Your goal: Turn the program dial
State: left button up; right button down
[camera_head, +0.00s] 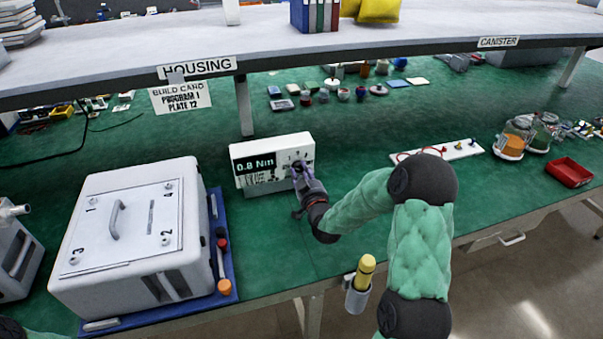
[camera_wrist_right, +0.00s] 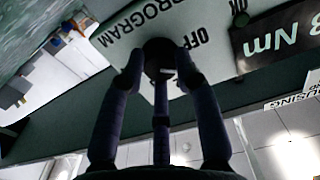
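The white controller box (camera_head: 247,182) stands on the green bench, with a dark display (camera_head: 255,164) reading 0.8 Nm. My right gripper (camera_head: 298,172) is at the right part of its front face and hides the dial in the head view. In the right wrist view the dark round program dial (camera_wrist_right: 158,52) sits on the white panel beside the words PROGRAM and OFF. The fingers of my right gripper (camera_wrist_right: 159,68) close in around the dial and appear to touch its sides. The dial's pointer setting is not readable. My left gripper is out of view.
A build card (camera_head: 181,98) reading PROGRAM 1, PLATE 12 hangs from the shelf edge. A large white housing (camera_head: 130,235) stands left on a blue mat (camera_head: 217,207). A white strip (camera_head: 460,151) and a red tray (camera_head: 569,172) lie to the right. The shelf overhangs behind.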

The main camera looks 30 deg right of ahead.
jog(key=shift+m, duration=1.2)
jog(key=shift+r, duration=0.1)
jog(key=c, duration=0.9)
grip_release()
jog(key=shift+v, duration=3.7)
